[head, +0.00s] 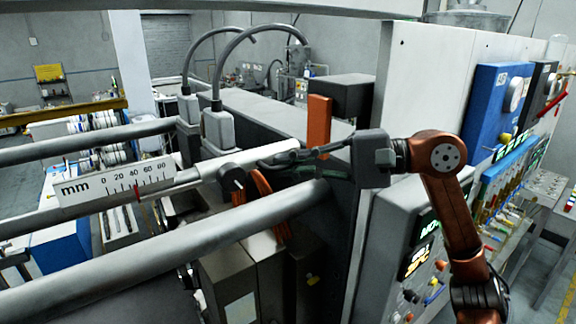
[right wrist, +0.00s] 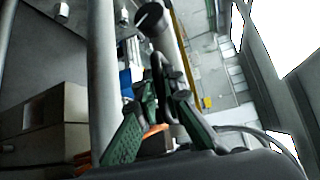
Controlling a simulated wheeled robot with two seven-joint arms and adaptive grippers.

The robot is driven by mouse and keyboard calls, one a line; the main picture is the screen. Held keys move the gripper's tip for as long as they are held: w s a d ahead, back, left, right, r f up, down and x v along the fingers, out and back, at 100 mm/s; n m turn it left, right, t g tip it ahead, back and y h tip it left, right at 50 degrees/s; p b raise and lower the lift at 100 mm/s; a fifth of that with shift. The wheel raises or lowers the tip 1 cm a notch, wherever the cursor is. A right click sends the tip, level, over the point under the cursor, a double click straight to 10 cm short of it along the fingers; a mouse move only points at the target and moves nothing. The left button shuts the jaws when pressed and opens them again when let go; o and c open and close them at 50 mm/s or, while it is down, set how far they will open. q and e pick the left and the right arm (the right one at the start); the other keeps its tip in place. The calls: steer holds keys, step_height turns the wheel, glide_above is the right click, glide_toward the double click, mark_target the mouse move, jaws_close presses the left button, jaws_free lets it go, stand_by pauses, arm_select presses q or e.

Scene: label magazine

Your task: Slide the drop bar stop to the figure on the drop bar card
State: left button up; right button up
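A white scale plate (head: 115,184), marked mm with figures from 0 to 80, sits along a metal bar at the left of the head view. A red pointer (head: 137,192) stands at about 40. A black knob (head: 232,179) sits on the bar, right of the scale; it also shows in the right wrist view (right wrist: 150,18). I take it as part of the stop. My right gripper (head: 270,163) reaches in from the right, near the bar's pale end, right of the knob. I cannot make out the card. My left gripper is out of view.
A thick rail (head: 190,245) runs in front of the bar, and another rail (head: 90,140) runs behind it. An orange upright block (head: 319,122) stands behind my right gripper. Orange cables (head: 268,205) hang below the bar. A control panel (head: 405,250) stands at right.

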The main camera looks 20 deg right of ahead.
steer(key=o, duration=0.4)
steer(key=v, duration=1.2)
